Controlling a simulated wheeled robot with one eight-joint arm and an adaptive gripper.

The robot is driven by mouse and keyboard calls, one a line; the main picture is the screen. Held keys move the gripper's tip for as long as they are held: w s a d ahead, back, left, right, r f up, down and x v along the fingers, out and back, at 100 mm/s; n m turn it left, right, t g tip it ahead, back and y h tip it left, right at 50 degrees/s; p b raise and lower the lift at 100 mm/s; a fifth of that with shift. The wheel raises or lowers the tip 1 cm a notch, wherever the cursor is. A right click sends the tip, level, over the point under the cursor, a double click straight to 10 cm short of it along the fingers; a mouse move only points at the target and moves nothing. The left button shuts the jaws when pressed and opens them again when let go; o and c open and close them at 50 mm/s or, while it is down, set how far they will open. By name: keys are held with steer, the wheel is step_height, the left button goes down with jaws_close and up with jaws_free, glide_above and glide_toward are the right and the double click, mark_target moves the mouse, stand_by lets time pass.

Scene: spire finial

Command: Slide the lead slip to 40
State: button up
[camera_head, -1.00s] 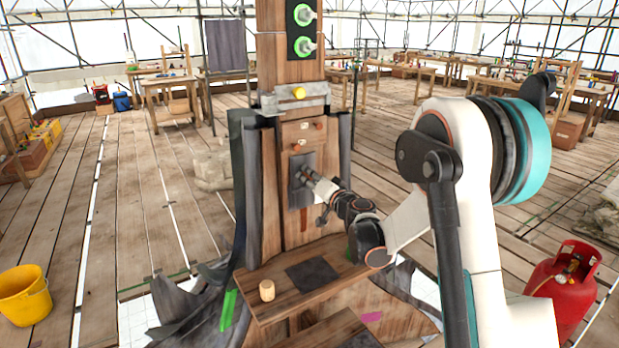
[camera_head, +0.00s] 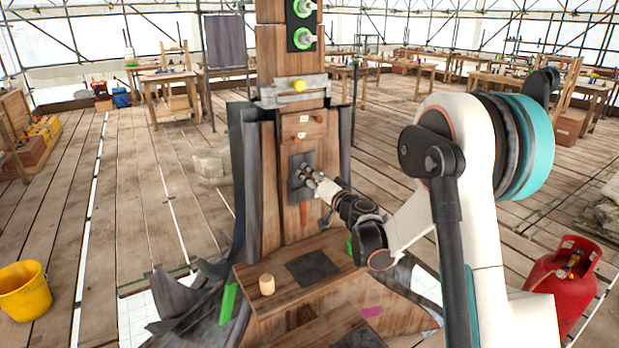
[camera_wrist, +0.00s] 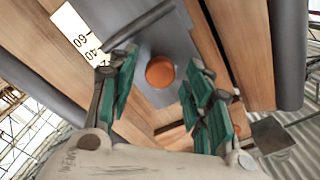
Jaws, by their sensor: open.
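The lead slip (camera_head: 296,160) is a dark grey plate upright on the front of the wooden post. In the wrist view its grey face (camera_wrist: 178,40) carries a round orange knob (camera_wrist: 160,71). A white scale strip (camera_wrist: 80,32) lies beside it, with 60 and 40 readable. My gripper (camera_head: 306,177) is in front of the slip. In the wrist view its green-padded fingers (camera_wrist: 160,92) are open, one on each side of the knob, with gaps visible. The knob is hidden behind my fingers in the head view. I cannot tell the slip's exact reading.
A wooden ledge (camera_head: 340,262) below holds a small pale cylinder (camera_head: 267,284) and a dark square (camera_head: 312,267). A grey metal band with a yellow knob (camera_head: 299,86) crosses the post above. A red gas cylinder (camera_head: 563,290) stands right, a yellow bucket (camera_head: 24,291) left.

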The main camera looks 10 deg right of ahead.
steer(key=v, duration=1.1)
steer(key=s+a+r+n+g, duration=0.2)
steer(key=s+a+g, duration=0.1)
steer(key=s+a, duration=0.3)
steer(key=s+a+r+n+g, duration=0.2)
steer(key=s+a+g, duration=0.1)
steer(key=s, duration=0.5)
steer(key=s+d+f+g+h, duration=0.2)
steer(key=s, duration=0.9)
steer(key=s+d+f+n+g+h, duration=0.1)
steer(key=s+d+f+g+h, duration=0.1)
steer(key=s, duration=0.9)
steer(key=shift+s+d+f+h, duration=0.2)
steer(key=shift+s+d+h, duration=0.1)
steer(key=shift+d+h, duration=0.45)
